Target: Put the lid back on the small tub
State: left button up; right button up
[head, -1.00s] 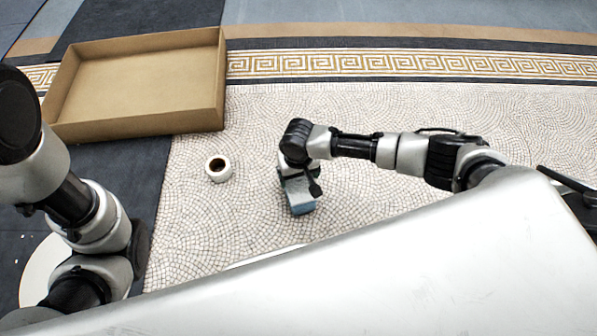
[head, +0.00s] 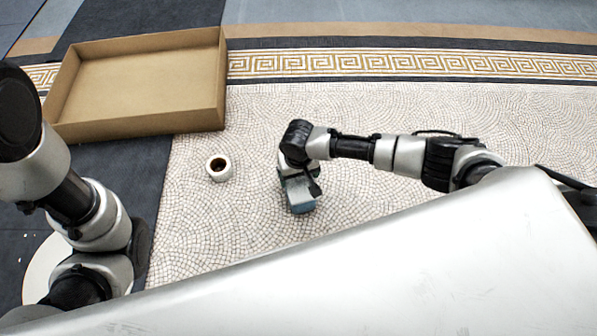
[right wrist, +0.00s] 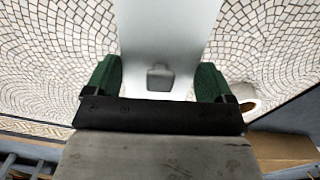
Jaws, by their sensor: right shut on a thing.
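The small tub (head: 212,176) is white and round. It stands upright and open on the mosaic floor, with a dark brown inside. Its rim also shows at the right in the right wrist view (right wrist: 252,104). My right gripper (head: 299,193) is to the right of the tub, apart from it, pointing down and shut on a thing. In the head view a blue-grey shape shows at its jaws; I cannot tell whether it is the lid. In the right wrist view a pale grey panel with a small grey block lies between the green fingers (right wrist: 157,82). My left gripper is out of view.
A large open tan box (head: 140,126) stands behind and left of the tub. The pale mosaic floor (head: 400,105) is clear around the tub and behind my right arm. A dark floor strip runs along the left.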

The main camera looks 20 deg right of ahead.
dwell(0.3)
jog(key=o, duration=0.7)
jog(key=shift+o, duration=0.2)
